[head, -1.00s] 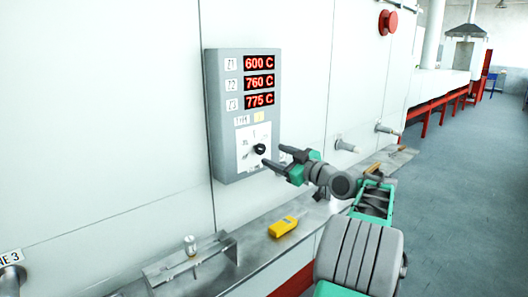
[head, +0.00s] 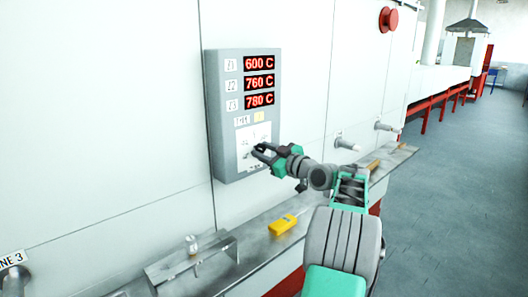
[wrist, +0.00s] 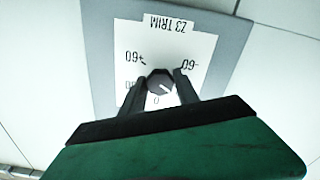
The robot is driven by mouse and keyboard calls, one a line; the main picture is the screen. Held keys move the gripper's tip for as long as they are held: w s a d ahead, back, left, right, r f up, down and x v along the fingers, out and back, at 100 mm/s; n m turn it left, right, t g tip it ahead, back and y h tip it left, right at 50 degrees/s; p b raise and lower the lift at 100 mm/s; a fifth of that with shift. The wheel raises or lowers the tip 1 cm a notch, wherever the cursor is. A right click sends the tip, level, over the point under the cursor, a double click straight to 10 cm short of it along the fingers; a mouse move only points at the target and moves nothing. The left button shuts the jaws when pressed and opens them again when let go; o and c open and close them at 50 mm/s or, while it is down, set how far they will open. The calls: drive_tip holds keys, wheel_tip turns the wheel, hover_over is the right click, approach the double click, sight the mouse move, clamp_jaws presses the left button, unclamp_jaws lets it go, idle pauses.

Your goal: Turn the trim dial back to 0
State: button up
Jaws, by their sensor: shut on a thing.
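The trim dial (wrist: 160,82) is a small dark knob on a white plate (wrist: 190,50) lettered "Z3 TRIM", which appears upside down in the wrist view. A 0 mark shows just below the knob there, with 60 marks to either side. A faint light line on the knob seems to point to the lower right, a little off the 0. My gripper (wrist: 162,74) has its two dark fingers closed on either side of the knob. In the head view my gripper (head: 260,152) is at the lower part of the grey control box (head: 216,120) and covers the dial.
The box's red displays read 600, 760 and 780 C (head: 260,99). Below, a metal ledge (head: 255,250) holds a yellow device (head: 283,225) and a small clear object (head: 191,244). Two pipe stubs (head: 347,144) stick out right of the box. A red button (head: 388,20) is higher up.

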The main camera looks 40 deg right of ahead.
clamp_jaws()
drive_tip(key=shift+m, duration=0.3)
drive_tip(key=m+p, duration=0.1)
drive_tip(key=m, duration=0.4)
drive_tip(key=shift+r, duration=0.1)
drive_tip(key=m+p, duration=0.1)
drive_tip(key=m, duration=0.2)
drive_tip(key=shift+m, duration=0.3)
drive_tip(key=shift+m+p, duration=0.75)
drive_tip(key=shift+m, duration=0.55)
drive_tip(key=o, duration=0.7)
unclamp_jaws()
